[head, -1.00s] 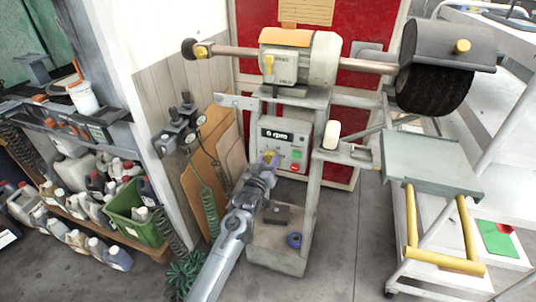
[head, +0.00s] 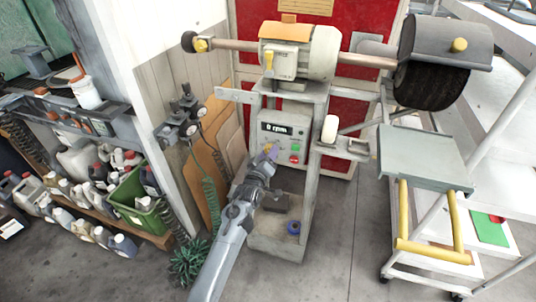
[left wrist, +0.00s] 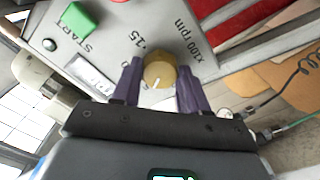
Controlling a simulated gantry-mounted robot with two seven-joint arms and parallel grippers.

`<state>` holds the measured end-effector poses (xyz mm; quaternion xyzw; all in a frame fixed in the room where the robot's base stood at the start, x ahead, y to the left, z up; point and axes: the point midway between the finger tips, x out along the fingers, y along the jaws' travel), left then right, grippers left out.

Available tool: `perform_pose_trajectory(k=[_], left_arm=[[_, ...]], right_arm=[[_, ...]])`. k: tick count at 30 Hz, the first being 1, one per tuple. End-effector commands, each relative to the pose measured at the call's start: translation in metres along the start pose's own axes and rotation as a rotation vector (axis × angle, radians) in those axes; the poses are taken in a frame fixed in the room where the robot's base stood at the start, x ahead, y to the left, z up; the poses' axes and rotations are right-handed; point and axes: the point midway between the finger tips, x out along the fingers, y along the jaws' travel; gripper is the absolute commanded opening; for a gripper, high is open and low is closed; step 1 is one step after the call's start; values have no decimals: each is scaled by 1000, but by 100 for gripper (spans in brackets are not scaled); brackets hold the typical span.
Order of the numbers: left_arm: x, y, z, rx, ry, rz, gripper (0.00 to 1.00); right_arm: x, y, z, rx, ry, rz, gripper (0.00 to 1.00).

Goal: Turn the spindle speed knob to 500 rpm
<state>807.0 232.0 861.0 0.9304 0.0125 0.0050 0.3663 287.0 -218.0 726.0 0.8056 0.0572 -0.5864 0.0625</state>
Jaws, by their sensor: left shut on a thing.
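The spindle speed knob (left wrist: 158,70) is a round yellow-tan dial on the grey control panel (left wrist: 110,30). It has a white pointer mark, which points down toward my gripper in the left wrist view. "15" and "x100 rpm" are printed beside it. My left gripper (left wrist: 157,85) has its two purple fingers on either side of the knob, shut on it. In the head view my left gripper (head: 270,151) is at the panel and mostly hides the knob. The panel's display (head: 276,128) reads "0 rpm". My right gripper is not in view.
A green START button (left wrist: 78,18) is on the panel; a red button (head: 294,160) sits lower right. The motor (head: 300,52) and black brush wheel (head: 430,85) are above. Coiled green hoses (head: 212,200) hang to the left. A grey work table (head: 425,155) stands at right.

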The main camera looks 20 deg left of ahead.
Motion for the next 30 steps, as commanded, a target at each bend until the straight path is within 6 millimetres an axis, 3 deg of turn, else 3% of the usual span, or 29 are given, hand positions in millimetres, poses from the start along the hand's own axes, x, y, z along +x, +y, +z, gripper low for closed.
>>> perform_pose_trajectory(k=[5,6,11,23,30], left_arm=[[0,0,0,1,-1,0,13],[0,0,0,1,-1,0,46],[0,0,0,2,-1,0,69],[-5,0,0,2,-1,-1,69],[-33,1,-1,2,-2,-1,69]], right_arm=[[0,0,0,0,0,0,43],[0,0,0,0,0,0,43],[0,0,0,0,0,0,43],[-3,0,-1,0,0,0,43],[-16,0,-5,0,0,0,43]])
